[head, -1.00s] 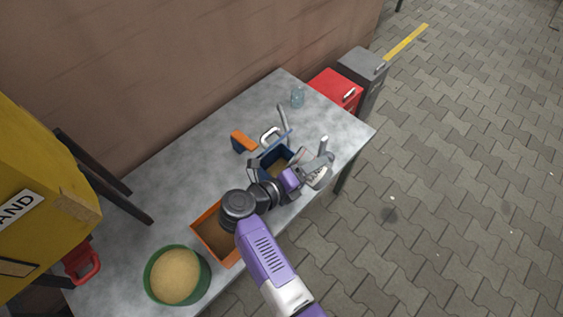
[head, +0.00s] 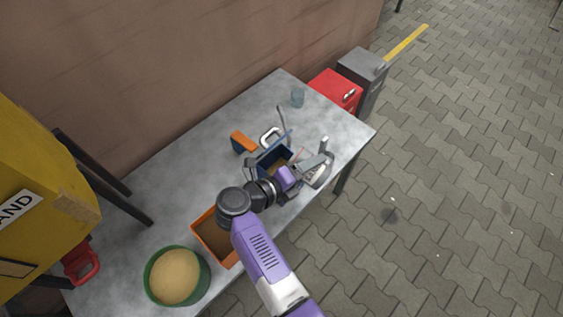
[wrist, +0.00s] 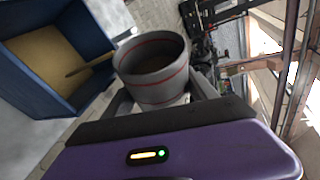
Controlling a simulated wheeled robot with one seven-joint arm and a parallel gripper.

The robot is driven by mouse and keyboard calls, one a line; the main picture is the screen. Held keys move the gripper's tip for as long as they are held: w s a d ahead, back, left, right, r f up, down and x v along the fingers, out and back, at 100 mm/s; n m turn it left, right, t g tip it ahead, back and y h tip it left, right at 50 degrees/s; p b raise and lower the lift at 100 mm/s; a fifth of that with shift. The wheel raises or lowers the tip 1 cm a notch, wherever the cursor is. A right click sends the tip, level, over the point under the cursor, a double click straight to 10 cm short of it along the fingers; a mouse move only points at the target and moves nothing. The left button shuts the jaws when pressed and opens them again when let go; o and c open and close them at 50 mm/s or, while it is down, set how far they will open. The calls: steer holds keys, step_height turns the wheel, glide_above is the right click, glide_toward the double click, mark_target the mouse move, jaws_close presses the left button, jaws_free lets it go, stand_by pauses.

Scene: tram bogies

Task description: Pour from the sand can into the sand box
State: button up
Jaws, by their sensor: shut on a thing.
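My gripper (head: 298,181) is shut on the grey sand can (wrist: 152,88) with red rings, low over the table's right part. In the wrist view the can is tilted, its round mouth showing and its inside dark. The can (head: 317,171) is partly covered in the head view. An open blue box (wrist: 83,40) with tan sand inside is beside the can, apart from it. A tan streak (wrist: 92,68), apparently sand, runs from near the can's rim into that box. In the head view the blue box (head: 262,170) is partly hidden by my arm.
A yellow cabinet (head: 40,170) stands left; red (head: 335,88) and grey bins (head: 368,66) stand beyond.

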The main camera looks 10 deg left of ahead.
steer(key=shift+w+a+r+n+h, duration=0.2)
steer(key=shift+a+r, duration=0.1)
steer(key=shift+r, duration=0.2)
steer(key=shift+w+a+r+n+h, duration=0.1)
steer(key=shift+a+r+n+h, duration=0.15)
steer(key=shift+r, duration=0.25)
stand_by(0.8)
steer(key=shift+a, duration=0.1)
stand_by(0.5)
